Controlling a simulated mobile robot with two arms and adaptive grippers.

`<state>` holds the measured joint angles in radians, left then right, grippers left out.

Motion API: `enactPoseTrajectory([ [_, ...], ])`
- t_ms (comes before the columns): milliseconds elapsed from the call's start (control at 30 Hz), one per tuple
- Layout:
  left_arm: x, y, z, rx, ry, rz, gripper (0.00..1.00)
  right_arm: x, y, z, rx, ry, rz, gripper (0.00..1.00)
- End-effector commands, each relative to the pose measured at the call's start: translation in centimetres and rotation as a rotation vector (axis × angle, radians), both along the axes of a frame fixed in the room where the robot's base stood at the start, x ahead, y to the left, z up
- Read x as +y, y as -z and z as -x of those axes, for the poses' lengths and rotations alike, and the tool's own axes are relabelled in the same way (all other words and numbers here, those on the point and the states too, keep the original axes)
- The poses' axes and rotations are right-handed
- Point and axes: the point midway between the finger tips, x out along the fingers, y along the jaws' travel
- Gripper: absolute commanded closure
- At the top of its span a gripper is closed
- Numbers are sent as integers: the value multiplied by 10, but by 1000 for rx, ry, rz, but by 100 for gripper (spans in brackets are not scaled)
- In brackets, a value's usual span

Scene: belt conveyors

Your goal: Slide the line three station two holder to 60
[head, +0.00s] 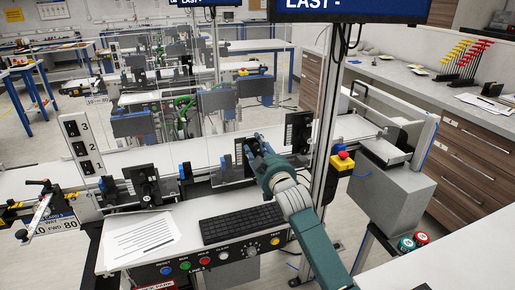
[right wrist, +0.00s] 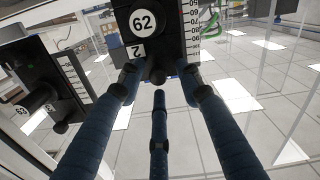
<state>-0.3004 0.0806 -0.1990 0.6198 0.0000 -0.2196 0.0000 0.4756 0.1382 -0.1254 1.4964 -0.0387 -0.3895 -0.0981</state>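A black holder (right wrist: 172,28) with a round white label "62" is at the top of the right wrist view, with a dark knob (right wrist: 158,70) below the label. A white scale (right wrist: 190,30) runs along its right edge. In the head view a black holder (head: 239,150) stands on the front line, partly hidden by my right gripper (head: 253,147). In the right wrist view my right gripper's fingers (right wrist: 160,82) are spread around the knob, with gaps visible at its sides. My left gripper is out of view.
Another holder (right wrist: 38,108), labelled "63", is at the left in the right wrist view. More black holders stand left (head: 146,187) and right (head: 300,131) on the line. A keyboard (head: 242,223), paper sheet (head: 143,238) and button panel lie in front. A metal post (head: 327,110) rises right of the gripper.

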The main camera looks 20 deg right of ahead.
Motion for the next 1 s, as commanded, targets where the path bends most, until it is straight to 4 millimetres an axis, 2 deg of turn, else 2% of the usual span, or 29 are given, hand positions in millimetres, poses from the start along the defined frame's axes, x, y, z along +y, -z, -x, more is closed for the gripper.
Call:
enactPoseTrajectory([
  [133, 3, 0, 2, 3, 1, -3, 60, 0, 2, 6, 2, 1, 0, 65],
  [267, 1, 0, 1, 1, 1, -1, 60, -1, 2, 24, 2, 0, 0, 65],
  [500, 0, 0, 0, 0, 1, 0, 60, -2, 2, 76, 1, -1, 0, 65],
  [700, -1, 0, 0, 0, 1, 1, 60, -3, 1, 108, 1, -1, 1, 65],
  [833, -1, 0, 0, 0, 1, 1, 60, -3, 1, 118, 0, 0, 1, 65],
  [1000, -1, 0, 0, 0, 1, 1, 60, -4, 0, 120, -1, 0, 1, 65],
])
